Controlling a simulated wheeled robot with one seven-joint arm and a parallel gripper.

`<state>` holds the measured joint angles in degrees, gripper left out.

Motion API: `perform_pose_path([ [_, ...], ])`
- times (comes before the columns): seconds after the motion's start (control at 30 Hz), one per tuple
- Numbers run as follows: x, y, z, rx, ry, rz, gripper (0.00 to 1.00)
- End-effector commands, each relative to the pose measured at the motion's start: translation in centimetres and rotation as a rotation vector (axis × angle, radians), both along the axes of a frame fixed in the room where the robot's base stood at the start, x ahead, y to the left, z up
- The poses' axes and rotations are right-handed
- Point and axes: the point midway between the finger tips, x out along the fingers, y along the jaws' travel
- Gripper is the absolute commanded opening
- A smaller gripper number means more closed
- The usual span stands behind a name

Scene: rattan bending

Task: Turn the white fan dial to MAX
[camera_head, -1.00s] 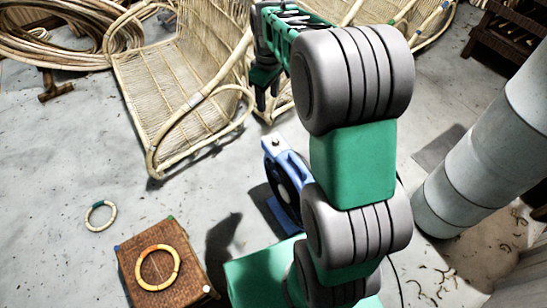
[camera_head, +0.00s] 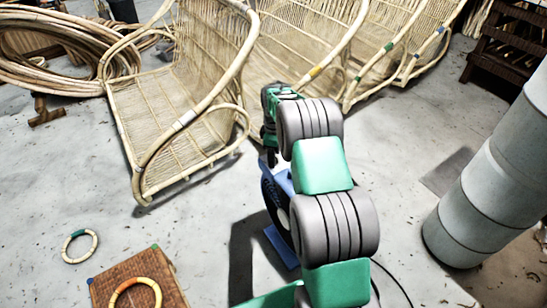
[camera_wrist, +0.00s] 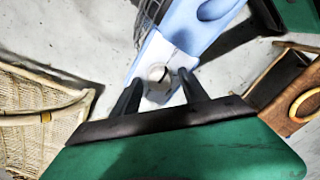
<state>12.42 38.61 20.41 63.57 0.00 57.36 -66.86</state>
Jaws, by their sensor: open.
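The blue fan (camera_head: 281,247) stands on the floor in the head view, partly hidden behind my arm. In the wrist view its light blue housing (camera_wrist: 190,28) shows with the white round dial (camera_wrist: 158,73) on it. My gripper (camera_wrist: 161,76) is open, with its two dark fingers on either side of the dial. I cannot tell whether they touch it. In the head view my gripper (camera_head: 268,158) is at the top of the fan. The dial is hidden there, and I cannot read its setting or marks.
A woven rattan chair frame (camera_head: 165,125) stands left of the fan. A large grey pipe (camera_head: 490,190) stands at right.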

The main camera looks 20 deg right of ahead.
Motion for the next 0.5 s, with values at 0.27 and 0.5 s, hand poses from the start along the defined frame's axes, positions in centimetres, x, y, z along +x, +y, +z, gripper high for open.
perform_pose_path([
  [0.27, -0.01, 0.00, 0.09, 0.000, 0.000, -0.001, 0.40],
  [0.5, -0.03, -0.01, 0.09, 0.001, 0.001, -0.001, 0.21],
])
